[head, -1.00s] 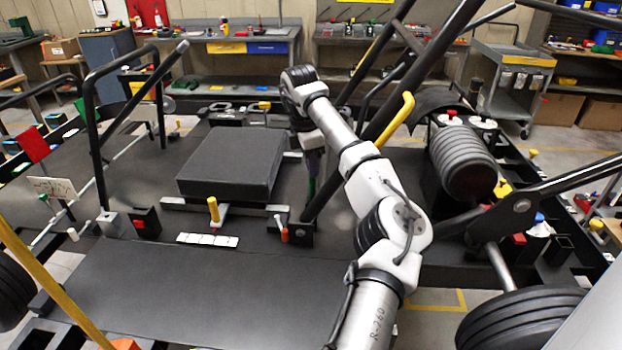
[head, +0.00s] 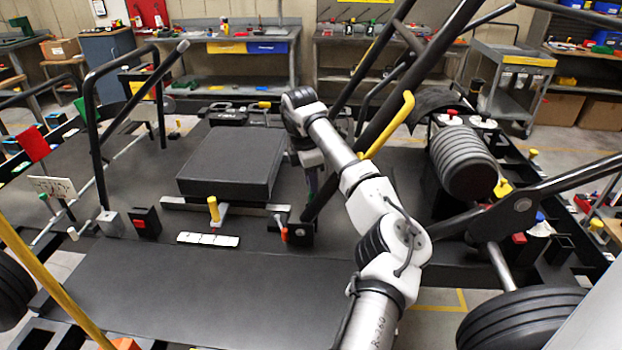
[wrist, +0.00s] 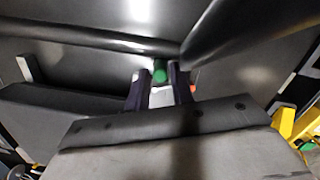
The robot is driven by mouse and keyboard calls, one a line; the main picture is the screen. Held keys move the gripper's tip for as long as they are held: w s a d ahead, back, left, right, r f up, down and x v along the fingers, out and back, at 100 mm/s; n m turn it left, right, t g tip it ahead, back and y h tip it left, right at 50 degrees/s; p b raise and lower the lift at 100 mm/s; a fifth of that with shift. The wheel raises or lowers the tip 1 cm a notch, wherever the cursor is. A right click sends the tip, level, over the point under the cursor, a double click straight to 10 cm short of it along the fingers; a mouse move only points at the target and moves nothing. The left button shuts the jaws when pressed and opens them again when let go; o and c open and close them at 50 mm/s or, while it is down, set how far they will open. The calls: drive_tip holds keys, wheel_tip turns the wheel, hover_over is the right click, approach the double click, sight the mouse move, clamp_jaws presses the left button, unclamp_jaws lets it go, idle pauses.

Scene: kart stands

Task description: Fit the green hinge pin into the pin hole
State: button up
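In the wrist view the green hinge pin (wrist: 160,72) shows as a round green end between the dark fingertips of my gripper (wrist: 160,80). The fingers are close on both sides of it, so my gripper is shut on the pin. In the head view my gripper (head: 312,181) points down behind the slanted black tube, low over the dark deck, and is partly hidden. I cannot make out the pin hole in either view. In the wrist view a dark tube crosses just beyond the pin; I cannot tell whether they touch.
The slanted black frame tube (head: 352,148) stands right beside my gripper. A thick black pad (head: 232,160) lies to the left. The front deck (head: 190,295) is clear.

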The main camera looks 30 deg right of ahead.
drive_tip(key=shift+r, duration=0.1)
wheel_tip(320, 180, up, 12)
drive_tip(key=a+b, duration=0.1)
drive_tip(key=b, duration=0.1)
drive_tip(key=shift+w+a+b, duration=0.15)
drive_tip(key=shift+a+b, duration=0.05)
drive_tip(key=shift+b, duration=0.15)
idle(0.4)
